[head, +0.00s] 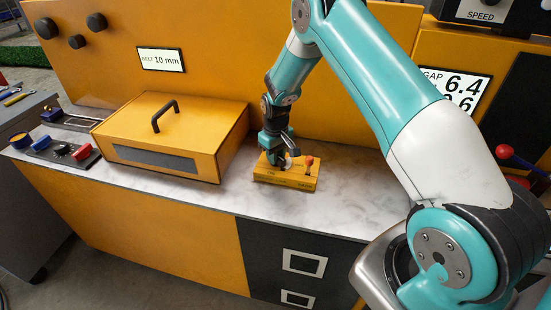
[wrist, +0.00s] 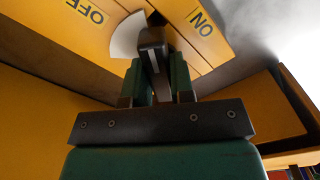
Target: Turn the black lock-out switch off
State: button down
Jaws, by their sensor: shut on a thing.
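The black lock-out switch (wrist: 152,45) shows in the wrist view as a dark lever on a yellow box. A white curved piece (wrist: 127,36) sits beside it. The word OFF is on the box to its left, ON to its right; the lever stands between the two labels. My gripper (wrist: 158,75) is shut on the lever, one green finger on each side. In the head view my gripper (head: 275,158) reaches down onto the low yellow box (head: 287,182) on the counter and hides most of the switch.
A larger yellow case (head: 175,135) with a black handle is to the left. The marble counter (head: 225,198) is bare between them. A yellow panel (head: 225,45) rises behind.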

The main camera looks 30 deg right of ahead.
jog(key=n+b, duration=0.1)
jog(key=n, duration=0.6)
jog(key=shift+b, duration=0.4)
dwell(0.3)
jog(key=c, duration=1)
grip_release()
notch_tip(320, 180, up, 18)
jog(key=shift+f+b, duration=0.25)
jog(key=shift+b, duration=0.8)
